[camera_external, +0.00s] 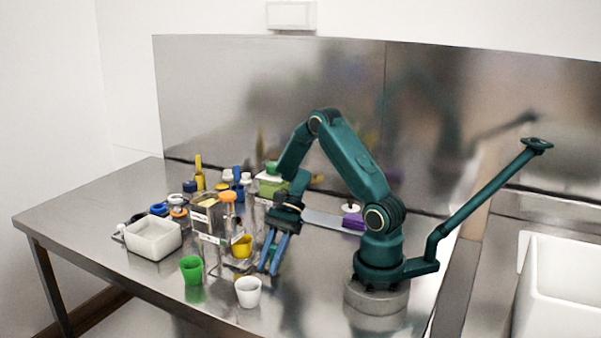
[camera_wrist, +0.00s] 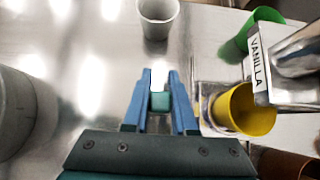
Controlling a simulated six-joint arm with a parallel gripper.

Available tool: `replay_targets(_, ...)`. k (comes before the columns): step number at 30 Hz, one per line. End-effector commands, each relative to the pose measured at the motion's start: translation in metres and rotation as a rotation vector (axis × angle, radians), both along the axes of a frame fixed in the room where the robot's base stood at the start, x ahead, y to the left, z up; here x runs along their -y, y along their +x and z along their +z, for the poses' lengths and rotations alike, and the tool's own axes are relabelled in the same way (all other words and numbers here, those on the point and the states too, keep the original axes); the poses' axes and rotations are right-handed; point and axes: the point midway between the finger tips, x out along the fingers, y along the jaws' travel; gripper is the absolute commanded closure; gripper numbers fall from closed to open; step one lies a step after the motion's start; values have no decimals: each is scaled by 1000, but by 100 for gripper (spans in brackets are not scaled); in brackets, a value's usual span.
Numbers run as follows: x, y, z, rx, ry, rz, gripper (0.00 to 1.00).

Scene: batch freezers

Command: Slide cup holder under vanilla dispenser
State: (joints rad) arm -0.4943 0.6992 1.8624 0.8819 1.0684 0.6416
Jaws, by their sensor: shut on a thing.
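My gripper (camera_wrist: 160,88) has its blue fingers closed on a small teal block (camera_wrist: 160,102); in the outside view my gripper (camera_external: 272,254) points down just above the table. Whether the block is part of the cup holder cannot be told. A yellow cup (camera_wrist: 246,110) sits tilted-looking in a metal holder (camera_wrist: 206,91) right of the fingers; the yellow cup (camera_external: 242,247) is left of them outside. The vanilla dispenser (camera_wrist: 300,52), silver with a VANILLA label, stands close beside and partly over the cup. Its full outline is hidden.
A white cup (camera_external: 248,293) and a green cup (camera_external: 191,270) stand at the front. A white tub (camera_external: 153,240) is at left. Several bottles and lids crowd behind the dispensers. A purple block (camera_external: 353,222) lies behind my arm. The table's front left is free.

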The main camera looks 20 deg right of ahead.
Motion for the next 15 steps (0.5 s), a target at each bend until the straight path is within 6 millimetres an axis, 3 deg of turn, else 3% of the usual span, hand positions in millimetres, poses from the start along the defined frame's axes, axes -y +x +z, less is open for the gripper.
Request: replay_targets(15, -28, -30, 1, -6, 3, 4, 100)
